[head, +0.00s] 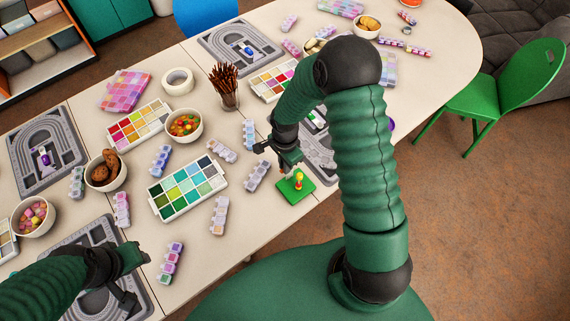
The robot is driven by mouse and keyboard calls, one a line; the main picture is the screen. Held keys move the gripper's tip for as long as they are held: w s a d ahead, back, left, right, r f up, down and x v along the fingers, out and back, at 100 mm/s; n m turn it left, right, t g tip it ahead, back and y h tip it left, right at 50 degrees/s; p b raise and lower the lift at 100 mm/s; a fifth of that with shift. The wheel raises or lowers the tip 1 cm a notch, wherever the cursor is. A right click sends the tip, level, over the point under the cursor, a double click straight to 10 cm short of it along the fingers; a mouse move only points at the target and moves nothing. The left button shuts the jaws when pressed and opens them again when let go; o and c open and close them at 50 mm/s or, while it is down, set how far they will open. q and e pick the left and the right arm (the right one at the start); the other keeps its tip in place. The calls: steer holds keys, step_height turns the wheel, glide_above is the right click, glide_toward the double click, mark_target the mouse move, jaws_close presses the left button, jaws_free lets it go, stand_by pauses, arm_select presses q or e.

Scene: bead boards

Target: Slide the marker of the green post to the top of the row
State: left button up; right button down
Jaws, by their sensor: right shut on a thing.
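A small green board (294,188) lies near the table's front edge, just left of my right arm. A small upright piece in yellow and red (298,181) stands on it; its marker is too small to make out clearly. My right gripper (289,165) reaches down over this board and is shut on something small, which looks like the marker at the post. The fingers partly hide what they hold. My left gripper (132,280) is at the lower left, over a grey track board (92,240), away from the green board; its finger gap is unclear.
A tray of green and blue tiles (187,187) lies left of the green board. Pastel bead strips (257,176) lie around it. Bowls (184,125), a cup of sticks (226,90) and track boards (240,49) stand farther back. A green chair (508,88) is at the right.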

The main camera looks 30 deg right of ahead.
steer(key=shift+f, duration=0.2)
steer(key=b, duration=0.4)
glide_above(285, 180)
steer(key=shift+f, duration=2.3)
steer(key=c, duration=1.4)
jaws_free()
step_height(285, 180, up, 17)
steer(key=s+a+n+t, duration=0.2)
steer(key=s+a+n, duration=0.5)
steer(key=n, duration=1)
steer(key=shift+s+a+f+t+p, duration=0.25)
steer(key=shift+s+t+p, duration=0.1)
steer(key=shift+s, duration=0.85)
